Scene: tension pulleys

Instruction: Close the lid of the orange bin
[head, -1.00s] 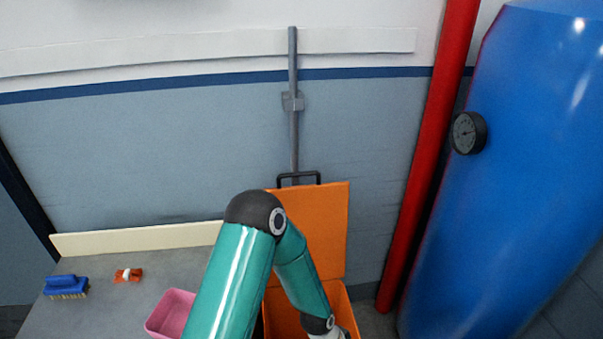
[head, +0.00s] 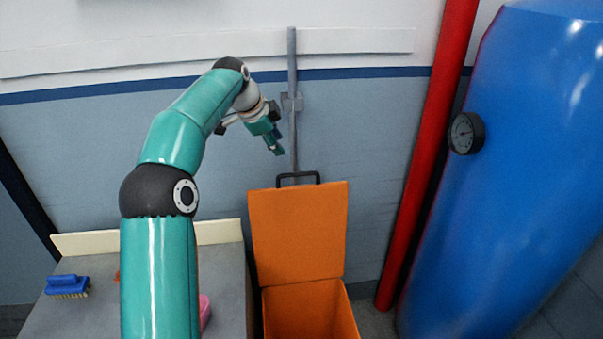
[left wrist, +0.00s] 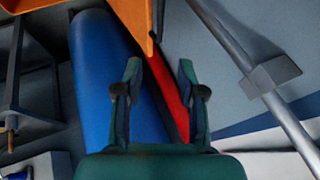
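The orange bin (head: 309,312) stands right of the table with its orange lid (head: 300,232) raised upright at the back. A black handle (head: 298,178) sits on the lid's top edge. My left gripper (head: 277,149) is above and slightly left of the handle, apart from it, in front of the wall. In the left wrist view the left gripper (left wrist: 161,70) has its two fingers spread with nothing between them. Part of the orange lid (left wrist: 137,18) shows at the top of that view. My right gripper is in neither view.
A grey pipe (head: 293,125) runs up the wall behind the lid. A red pipe (head: 430,150) and a blue tank (head: 510,180) stand to the right. The table (head: 80,318) at left holds a blue brush (head: 67,285) and a pink container (head: 205,311) partly behind my arm.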

